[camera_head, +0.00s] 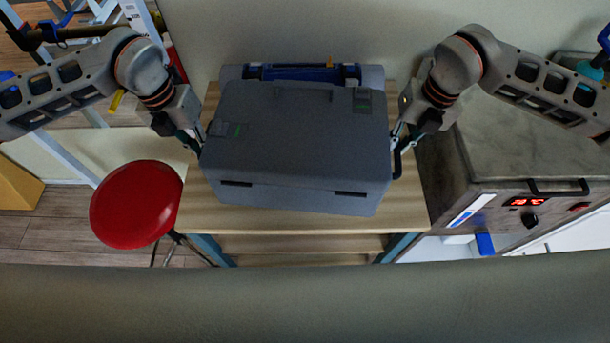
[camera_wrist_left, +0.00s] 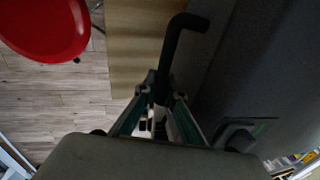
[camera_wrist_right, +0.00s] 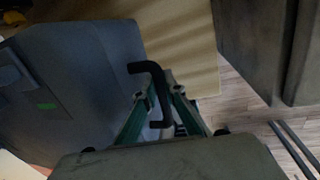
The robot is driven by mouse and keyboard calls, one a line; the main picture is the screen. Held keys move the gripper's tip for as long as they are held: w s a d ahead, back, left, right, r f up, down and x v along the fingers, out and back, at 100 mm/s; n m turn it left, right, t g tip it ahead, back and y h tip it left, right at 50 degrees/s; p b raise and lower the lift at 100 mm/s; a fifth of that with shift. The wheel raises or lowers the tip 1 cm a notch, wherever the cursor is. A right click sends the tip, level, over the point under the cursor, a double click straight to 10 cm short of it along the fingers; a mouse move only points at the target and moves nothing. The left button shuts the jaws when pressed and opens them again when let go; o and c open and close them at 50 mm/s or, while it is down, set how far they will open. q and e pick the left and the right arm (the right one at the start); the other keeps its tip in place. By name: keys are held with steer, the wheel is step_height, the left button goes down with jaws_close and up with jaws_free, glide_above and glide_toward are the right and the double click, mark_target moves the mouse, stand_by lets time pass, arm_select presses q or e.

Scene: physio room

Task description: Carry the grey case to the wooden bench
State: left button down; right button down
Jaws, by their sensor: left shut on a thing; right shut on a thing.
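The grey case (camera_head: 300,140) is in the middle of the head view, its lid closed, over a wooden top (camera_head: 400,213) with blue legs. I cannot tell whether it rests on that top or hangs just above it, nor whether this is the wooden bench. My left gripper (camera_head: 197,146) is shut on the dark handle at the case's left side; that handle (camera_wrist_left: 178,50) shows in the left wrist view. My right gripper (camera_head: 401,146) is shut on the handle at the right side; that handle (camera_wrist_right: 153,72) shows in the right wrist view.
A red stool (camera_head: 134,204) stands left of the wooden top. A grey cabinet (camera_head: 500,150) with a red display stands close on the right. Another grey-blue case (camera_head: 372,76) is behind, near the wall. A grey-green band (camera_head: 300,300) crosses the front.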

arm_select(q)
steer(key=shift+w+d+f+b, duration=0.15)
steer(key=shift+w+f+b, duration=0.2)
steer(key=shift+w+f, duration=0.1)
arm_select(e)
steer(key=shift+w+d+f, duration=0.1)
steer(key=shift+d+f, duration=0.05)
steer(key=shift+f, duration=0.3)
arm_select(q)
steer(key=shift+w, duration=0.1)
steer(key=shift+f, duration=0.1)
arm_select(e)
steer(key=shift+f, duration=0.15)
